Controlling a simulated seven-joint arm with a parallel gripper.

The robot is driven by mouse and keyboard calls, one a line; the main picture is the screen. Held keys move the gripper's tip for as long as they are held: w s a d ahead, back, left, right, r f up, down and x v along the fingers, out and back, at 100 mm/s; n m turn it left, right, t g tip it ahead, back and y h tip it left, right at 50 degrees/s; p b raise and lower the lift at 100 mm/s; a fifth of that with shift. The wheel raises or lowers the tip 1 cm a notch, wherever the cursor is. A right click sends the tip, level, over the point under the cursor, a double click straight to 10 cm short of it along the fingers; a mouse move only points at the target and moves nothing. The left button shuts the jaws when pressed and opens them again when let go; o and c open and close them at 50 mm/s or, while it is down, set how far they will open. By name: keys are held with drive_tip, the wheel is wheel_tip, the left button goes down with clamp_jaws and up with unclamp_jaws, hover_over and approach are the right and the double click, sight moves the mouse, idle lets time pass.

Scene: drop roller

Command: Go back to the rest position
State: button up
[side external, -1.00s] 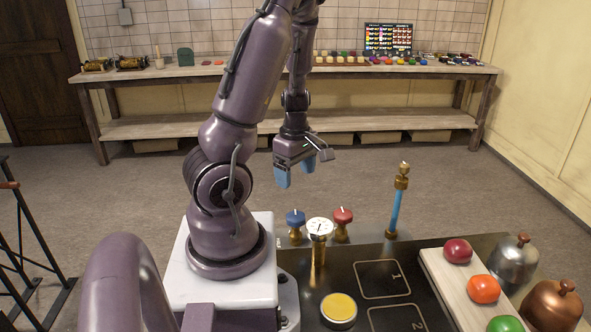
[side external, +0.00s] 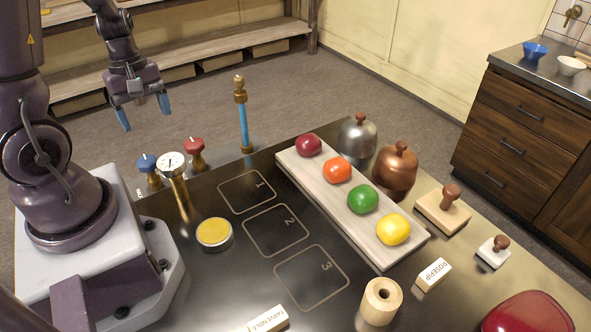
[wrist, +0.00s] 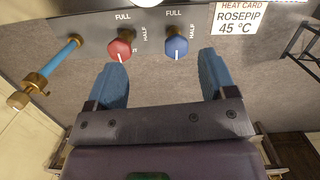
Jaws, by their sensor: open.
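My gripper (side external: 143,112) is open and empty, with its blue fingers pointing down. In the side external view it hangs above the floor beyond the back edge of the black worktop (side external: 225,285), at the left. In the wrist view my gripper (wrist: 165,85) shows two blue fingers set wide apart with nothing between them. The red knob (wrist: 121,50) and the blue knob (wrist: 176,47) appear beyond the fingertips. In the side external view the blue knob (side external: 149,163) and red knob (side external: 195,148) stand near the worktop's back edge, apart from my gripper.
A gauge (side external: 172,166) and a blue tube with brass fittings (side external: 243,125) rise near the gripper. A pale board (side external: 283,160) holds several coloured balls. Silver (side external: 358,138) and copper (side external: 396,167) vessels stand behind it. The numbered squares (side external: 277,231) are bare.

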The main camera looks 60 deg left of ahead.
drive_tip(key=w+d+r+m+t, duration=0.2)
drive_tip(key=d+r+m, duration=0.7)
drive_tip(key=d, duration=0.1)
drive_tip(key=w+d+r+m+t+y, duration=0.1)
drive_tip(key=d+r+m+t, duration=0.2)
drive_tip(key=d+r+m, duration=0.6)
drive_tip(key=shift+w+d+r+m+t+y, duration=0.15)
drive_tip(key=shift+w+d+m+t+y, duration=0.2)
drive_tip(key=shift+m, duration=0.35)
